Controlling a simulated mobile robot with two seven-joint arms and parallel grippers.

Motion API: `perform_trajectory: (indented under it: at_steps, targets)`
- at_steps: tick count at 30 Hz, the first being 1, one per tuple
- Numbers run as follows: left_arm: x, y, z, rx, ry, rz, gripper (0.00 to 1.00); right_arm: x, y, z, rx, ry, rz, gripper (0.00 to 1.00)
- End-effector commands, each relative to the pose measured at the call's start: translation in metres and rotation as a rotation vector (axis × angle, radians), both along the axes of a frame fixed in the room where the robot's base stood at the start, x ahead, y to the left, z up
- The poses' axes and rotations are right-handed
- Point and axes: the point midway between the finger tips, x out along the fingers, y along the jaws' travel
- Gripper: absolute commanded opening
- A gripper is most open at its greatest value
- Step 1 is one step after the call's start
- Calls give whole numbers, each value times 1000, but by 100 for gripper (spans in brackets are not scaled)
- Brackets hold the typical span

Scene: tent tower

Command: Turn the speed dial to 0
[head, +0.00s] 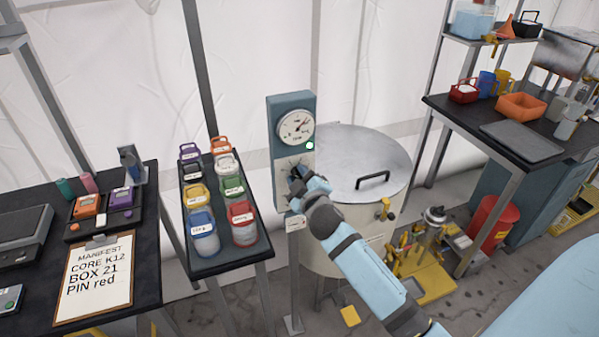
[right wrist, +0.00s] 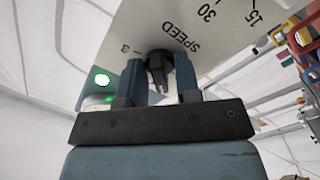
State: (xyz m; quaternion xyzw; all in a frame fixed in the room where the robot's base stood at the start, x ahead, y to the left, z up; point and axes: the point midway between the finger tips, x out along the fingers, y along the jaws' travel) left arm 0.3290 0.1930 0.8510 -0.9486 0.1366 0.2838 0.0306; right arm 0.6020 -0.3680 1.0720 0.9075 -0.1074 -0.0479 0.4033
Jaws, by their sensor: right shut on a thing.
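The speed dial (right wrist: 158,62) is a dark knob on a pale plate marked SPEED, with 15, 30 and 3 readable in the right wrist view. A 0 mark and the pointer's exact setting cannot be made out. The plate belongs to a blue-grey control post (head: 281,150), with a round gauge (head: 296,126) above and a lit green lamp (head: 310,146). My right gripper (head: 298,178) is at the plate, its two blue fingers on either side of the dial and shut on it. It hides most of the dial in the head view. My left gripper is out of view.
A lidded metal vessel (head: 345,150) stands just right of the post. A rack of colored containers (head: 217,205) is close on the left, beside a table with a manifest clipboard (head: 95,278). A shelf table with an orange tray (head: 521,107) stands at right.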

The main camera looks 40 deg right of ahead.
Motion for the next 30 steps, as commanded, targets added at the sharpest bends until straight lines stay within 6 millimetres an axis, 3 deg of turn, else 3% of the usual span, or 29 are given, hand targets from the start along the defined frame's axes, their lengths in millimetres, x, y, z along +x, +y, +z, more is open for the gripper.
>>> perform_trajectory:
  at_steps: [15, 30]
  targets:
    - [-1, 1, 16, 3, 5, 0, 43, 0, 0, 2, -377, 89, 0, 7]
    - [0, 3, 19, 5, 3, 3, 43, 0, 0, 1, -476, 113, 0, 7]
